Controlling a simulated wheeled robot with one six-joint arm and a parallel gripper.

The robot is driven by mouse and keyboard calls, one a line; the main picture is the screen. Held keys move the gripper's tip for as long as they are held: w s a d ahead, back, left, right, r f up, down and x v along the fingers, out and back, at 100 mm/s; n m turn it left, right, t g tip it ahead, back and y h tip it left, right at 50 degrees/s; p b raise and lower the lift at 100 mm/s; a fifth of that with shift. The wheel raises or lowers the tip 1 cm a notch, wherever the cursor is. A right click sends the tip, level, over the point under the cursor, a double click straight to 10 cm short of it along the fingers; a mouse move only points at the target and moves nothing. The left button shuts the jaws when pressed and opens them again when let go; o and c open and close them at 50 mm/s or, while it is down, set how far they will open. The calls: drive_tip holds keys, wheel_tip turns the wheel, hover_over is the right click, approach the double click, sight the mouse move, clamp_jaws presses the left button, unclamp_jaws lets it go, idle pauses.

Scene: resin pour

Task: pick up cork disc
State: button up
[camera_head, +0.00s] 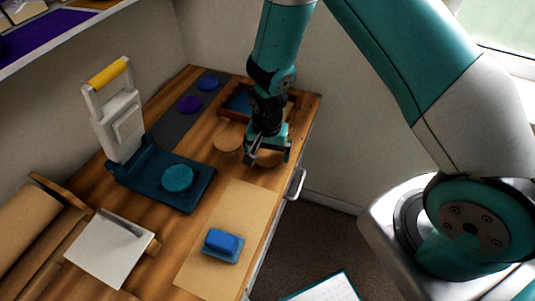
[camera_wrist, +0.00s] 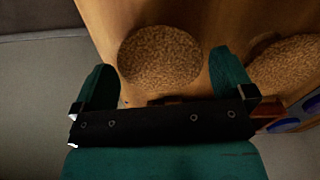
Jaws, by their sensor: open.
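A round cork disc (camera_wrist: 160,57) lies flat on the wooden worktop, between and just beyond my gripper's fingers in the wrist view. In the head view this cork disc (camera_head: 270,159) is partly hidden below the fingers. A second cork disc (camera_wrist: 292,62) lies to the right in the wrist view, partly covered by my right finger; in the head view this second disc (camera_head: 228,138) lies left of my gripper. My gripper (camera_head: 267,156) is open, pointing down over the first disc near the worktop's right edge. Nothing is between the fingertips (camera_wrist: 165,78) that I can see as held.
A wooden tray (camera_head: 226,114) with blue contents stands behind my gripper. A dark mat with blue (camera_head: 208,82) and purple (camera_head: 189,104) discs lies left.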

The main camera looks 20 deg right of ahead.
drive_tip(key=shift+f, duration=0.15)
drive_tip(key=c, duration=0.7)
drive_tip(key=shift+o, duration=0.2)
